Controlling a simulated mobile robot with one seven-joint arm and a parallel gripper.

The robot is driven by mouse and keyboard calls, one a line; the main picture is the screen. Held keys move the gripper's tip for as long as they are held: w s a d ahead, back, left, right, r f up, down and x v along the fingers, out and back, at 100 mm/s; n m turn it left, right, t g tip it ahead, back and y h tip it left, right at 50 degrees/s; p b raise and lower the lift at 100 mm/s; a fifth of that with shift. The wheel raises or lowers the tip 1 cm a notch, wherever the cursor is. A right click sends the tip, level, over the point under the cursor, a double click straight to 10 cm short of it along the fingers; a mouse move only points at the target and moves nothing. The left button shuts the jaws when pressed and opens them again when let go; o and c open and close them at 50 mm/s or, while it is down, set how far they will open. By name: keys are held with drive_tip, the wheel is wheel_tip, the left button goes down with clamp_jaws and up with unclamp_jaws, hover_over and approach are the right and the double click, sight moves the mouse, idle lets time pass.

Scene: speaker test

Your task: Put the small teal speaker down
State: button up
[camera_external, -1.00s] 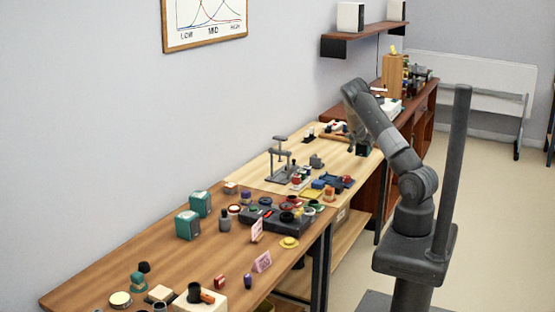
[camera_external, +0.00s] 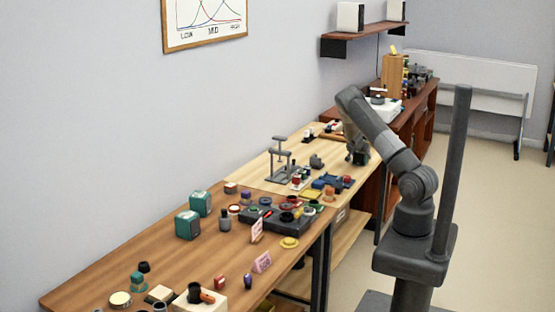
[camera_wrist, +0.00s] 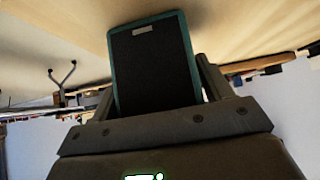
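The small teal speaker (camera_wrist: 155,62), a teal box with a black front and a small pale label, fills the middle of the wrist view. My gripper (camera_wrist: 158,90) is shut on it, one finger at each side. The held speaker shows there only as a small dark shape (camera_external: 361,159). I cannot tell whether it touches the table. Two other teal speakers, one nearer (camera_external: 187,225) and one behind it (camera_external: 200,204), stand on the near brown table.
The light wood table (camera_external: 247,176) holds a grey stand (camera_external: 281,165), a blue item (camera_external: 326,181) and several small parts left of my gripper. A dark mixer-like box (camera_external: 262,219) sits on the near table. A red-brown cabinet (camera_external: 425,100) stands beyond, with a white device on it.

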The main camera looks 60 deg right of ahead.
drive_tip(key=shift+o, duration=1.3)
drive_tip(key=shift+r, duration=0.1)
drive_tip(key=shift+a+r, duration=0.2)
drive_tip(key=shift+r, duration=0.05)
drive_tip(key=a+r+n+t+y, duration=0.1)
drive_tip(key=a+r+n+y, duration=0.1)
drive_tip(key=a+r, duration=0.8)
drive_tip(key=a+r+n+t+y, duration=0.2)
drive_tip(key=a+r+n, duration=0.15)
drive_tip(key=a, duration=1.15)
drive_tip(key=a+r+n+t+y, duration=0.1)
drive_tip(key=a+r+n+y, duration=0.1)
drive_tip(key=a+r, duration=0.8)
drive_tip(key=s+a+r+n+y, duration=0.1)
drive_tip(key=s+a+r+n, duration=0.1)
drive_tip(key=s+a+n, duration=0.3)
drive_tip(key=s+a+r+n+t+y, duration=0.1)
drive_tip(key=s+a+n, duration=0.4)
drive_tip(key=s+a, duration=0.6)
drive_tip(key=a+r+y, duration=0.1)
drive_tip(key=a, duration=0.7)
drive_tip(key=shift+s+r+t, duration=0.25)
drive_tip(key=shift+r+t, duration=0.05)
drive_tip(key=shift+r, duration=0.05)
